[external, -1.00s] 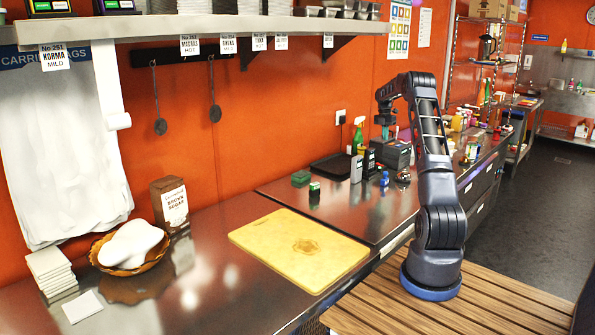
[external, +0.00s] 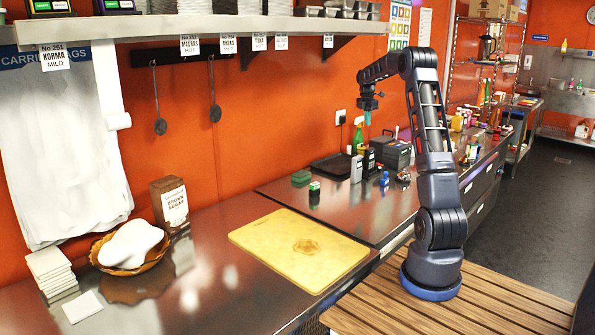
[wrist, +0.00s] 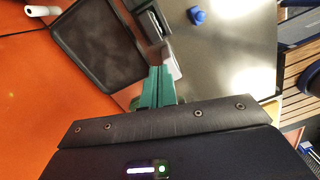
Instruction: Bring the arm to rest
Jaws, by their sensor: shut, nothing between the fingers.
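My gripper (external: 368,117) hangs from the raised, bent arm above the back of the steel counter (external: 330,215), in front of the orange wall. Its teal fingers point down. In the wrist view the fingers (wrist: 157,88) are together with nothing between them. The gripper is clear of the counter and touches nothing that I can see.
A yellow cutting board (external: 299,247) lies nearer. A shelf (external: 200,28) runs along the wall.

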